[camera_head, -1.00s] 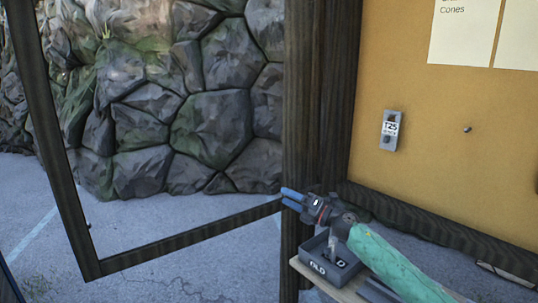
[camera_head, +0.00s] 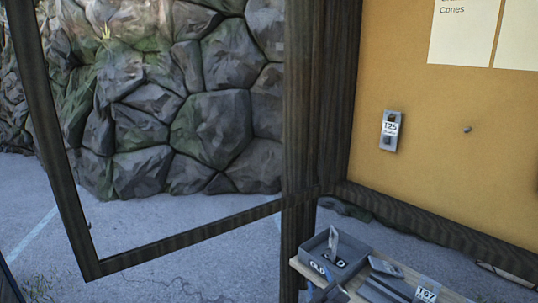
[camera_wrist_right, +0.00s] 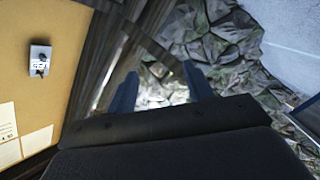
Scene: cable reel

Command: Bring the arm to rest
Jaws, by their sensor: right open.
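My right gripper (camera_wrist_right: 160,87) shows in the right wrist view as two blue fingers spread well apart. The gap between them is empty, with blurred stone and ground behind. In the head view, only a small bluish part of this gripper (camera_head: 325,291) shows at the bottom edge, in front of the grey box. The rest of the right arm is out of the head view. My left gripper is in neither view.
A grey box (camera_head: 352,269) with an upright item in it stands on a wooden shelf, beside flat grey items. A dark wooden frame (camera_head: 190,236) opens onto a stone wall (camera_head: 208,130). A tagged grey device (camera_head: 389,130) hangs on the yellow board (camera_head: 430,190).

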